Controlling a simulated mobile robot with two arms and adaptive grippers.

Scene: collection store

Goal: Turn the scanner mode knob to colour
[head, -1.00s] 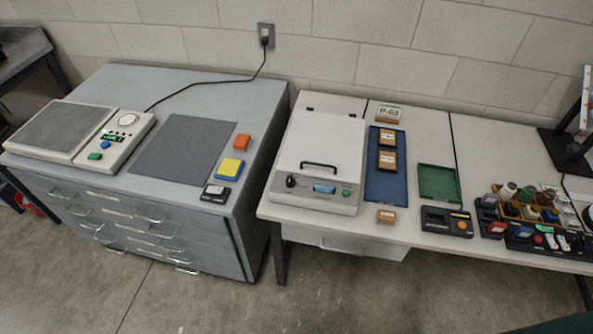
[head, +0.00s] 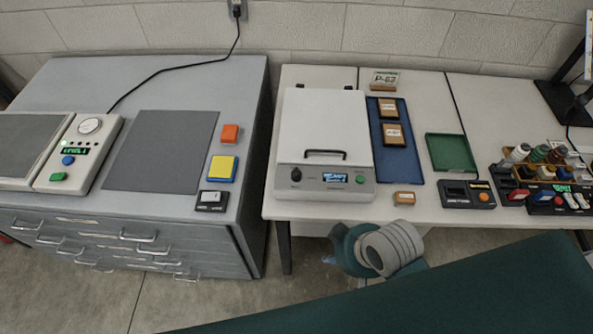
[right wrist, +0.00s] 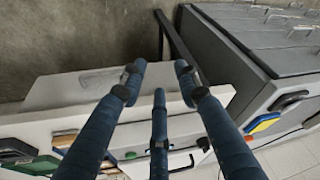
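The scanner (head: 325,128) stands on the white table, a pale box with its lid shut and a black handle. Its dark mode knob (head: 296,174) is at the left of the front panel, beside a lit display (head: 335,178) and a green button (head: 361,180). The knob's setting is too small to read. My right gripper (head: 336,243) is in front of the table edge, below the scanner in the picture, apart from the knob. In the right wrist view its blue fingers (right wrist: 158,75) are spread and empty, with the scanner handle (right wrist: 182,163) beyond them. My left gripper is not in view.
A blue tray (head: 416,174) with wooden blocks, a small wooden block (head: 404,198), a green tray (head: 450,152) and a dark device (head: 467,194) are right of the scanner. A grey cabinet (head: 250,110) stands left across a gap.

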